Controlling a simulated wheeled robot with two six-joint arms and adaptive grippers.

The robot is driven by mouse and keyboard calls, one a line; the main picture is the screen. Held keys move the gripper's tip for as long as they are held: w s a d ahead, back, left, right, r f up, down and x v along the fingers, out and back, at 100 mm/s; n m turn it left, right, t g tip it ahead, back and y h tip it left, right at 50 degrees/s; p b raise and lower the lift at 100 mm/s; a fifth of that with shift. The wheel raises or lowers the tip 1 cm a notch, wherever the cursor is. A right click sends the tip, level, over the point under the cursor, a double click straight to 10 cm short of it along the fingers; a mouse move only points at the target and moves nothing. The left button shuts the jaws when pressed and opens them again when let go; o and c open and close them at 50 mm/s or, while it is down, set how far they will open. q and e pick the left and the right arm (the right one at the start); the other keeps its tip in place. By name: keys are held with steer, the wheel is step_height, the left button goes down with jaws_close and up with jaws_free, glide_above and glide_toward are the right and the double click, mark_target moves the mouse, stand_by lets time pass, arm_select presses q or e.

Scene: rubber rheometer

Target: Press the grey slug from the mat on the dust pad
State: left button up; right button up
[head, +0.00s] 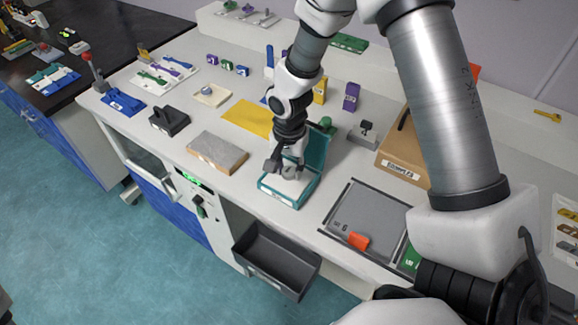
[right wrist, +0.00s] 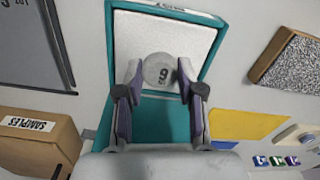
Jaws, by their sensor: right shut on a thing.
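The grey slug (right wrist: 159,70) is a round disc marked 9. It sits between the two fingertips of my right gripper (head: 287,169), which is shut on it. The dust pad is a white pad (right wrist: 140,35) in an open teal case (head: 280,196), with its lid standing up at the back. The slug is over the pad, near the lid side; I cannot tell whether it touches the pad. In the head view the gripper mostly hides the slug. The grey mat (head: 366,213), with lot markings, lies to the right of the case. My left gripper is not in view.
A rough grey block (head: 217,153) and a yellow sheet (head: 249,117) lie left of the case. A brown samples box (head: 403,158) stands behind the mat. An orange-red item (head: 358,240) rests on the mat's front edge. A dark open drawer (head: 276,258) juts out below.

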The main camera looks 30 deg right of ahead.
steer(key=shift+s+f+b, duration=0.1)
steer(key=shift+f+b, duration=0.3)
steer(key=shift+f, duration=0.15)
stand_by(1.4)
steer(key=shift+r, duration=0.1)
step_height(320, 180, up, 7)
steer(key=p, duration=0.6)
stand_by(0.4)
